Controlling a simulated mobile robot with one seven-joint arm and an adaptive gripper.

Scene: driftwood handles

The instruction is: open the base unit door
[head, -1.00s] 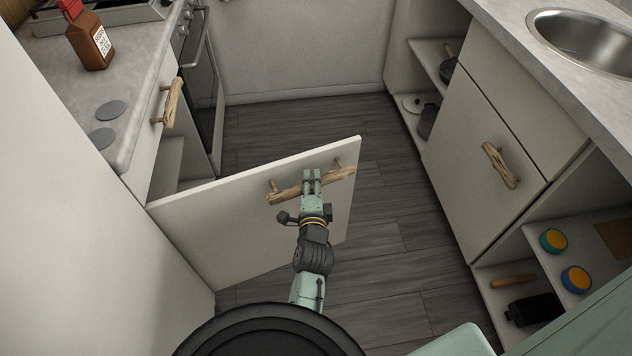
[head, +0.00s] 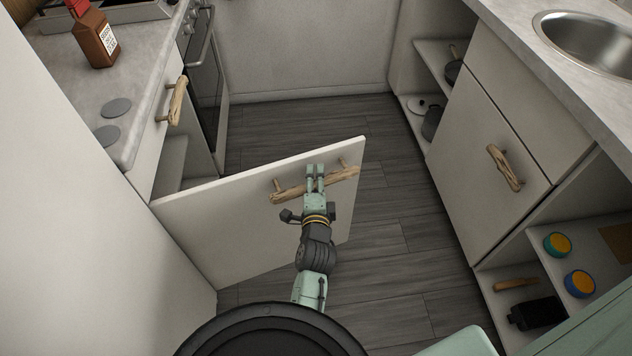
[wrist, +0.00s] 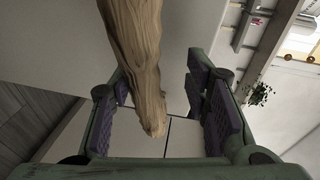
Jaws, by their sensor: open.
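The base unit door (head: 225,235), a pale flat panel, stands swung well out from the left-hand unit into the aisle. Its driftwood handle (head: 345,174) is a knobbly bar on two pegs near the panel's top. My gripper (head: 315,170) is at the middle of this handle, fingers apart. In the wrist view the handle (wrist: 140,55) passes between the open fingers of my gripper (wrist: 163,85), with gaps showing beside it. Contact with the fingers cannot be made out. The unit's inside shelf (head: 172,165) shows partly behind the door.
On the right stand a closed door (head: 487,165), a sink (head: 590,42) and open shelves holding jars (head: 579,284). Dark floor (head: 400,205) lies clear between.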

